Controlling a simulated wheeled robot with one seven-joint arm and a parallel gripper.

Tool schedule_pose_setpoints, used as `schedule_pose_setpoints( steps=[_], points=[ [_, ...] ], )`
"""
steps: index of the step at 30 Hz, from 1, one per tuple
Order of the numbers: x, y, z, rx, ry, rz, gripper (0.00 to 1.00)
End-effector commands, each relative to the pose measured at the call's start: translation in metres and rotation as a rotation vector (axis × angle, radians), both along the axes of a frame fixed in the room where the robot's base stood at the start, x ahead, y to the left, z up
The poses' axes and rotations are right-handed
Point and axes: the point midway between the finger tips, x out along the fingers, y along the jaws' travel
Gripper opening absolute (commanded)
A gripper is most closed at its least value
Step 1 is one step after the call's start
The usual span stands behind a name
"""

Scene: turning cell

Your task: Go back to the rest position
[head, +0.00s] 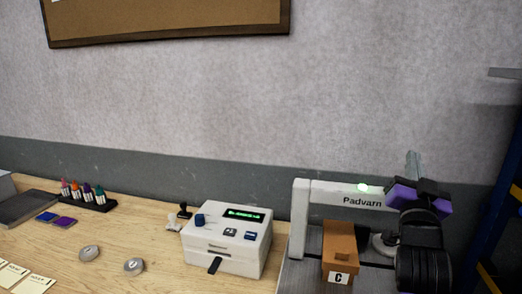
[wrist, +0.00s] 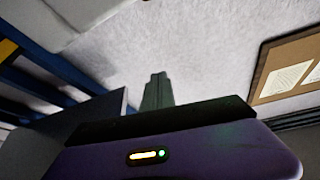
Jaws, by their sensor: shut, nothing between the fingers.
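My gripper (head: 412,163) is at the right of the head view, raised above the right end of the grey-white Padvarn machine (head: 330,191). Its fingers point up and look closed together, with nothing between them. In the wrist view the closed fingers (wrist: 157,90) stand up in front of the pale wall, past my purple wrist housing. My arm hides part of the machine's right side.
A brown box (head: 340,243) marked C stands on the machine's dark bed. A white box with a green display (head: 228,235) stands left of it. Marker bottles (head: 85,192), round metal discs (head: 133,266) and cards lie on the wooden table. Blue shelving (head: 497,225) is at far right.

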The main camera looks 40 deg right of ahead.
Motion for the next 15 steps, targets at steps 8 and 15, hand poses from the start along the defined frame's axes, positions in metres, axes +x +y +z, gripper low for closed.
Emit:
schedule_pose_setpoints(
  steps=[8, 15],
  points=[
    [0.027, 0.099, -0.050, -0.221, 0.197, 0.222, 0.00],
    [0.021, 0.182, -0.104, -0.327, 0.305, 0.409, 0.00]
  ],
)
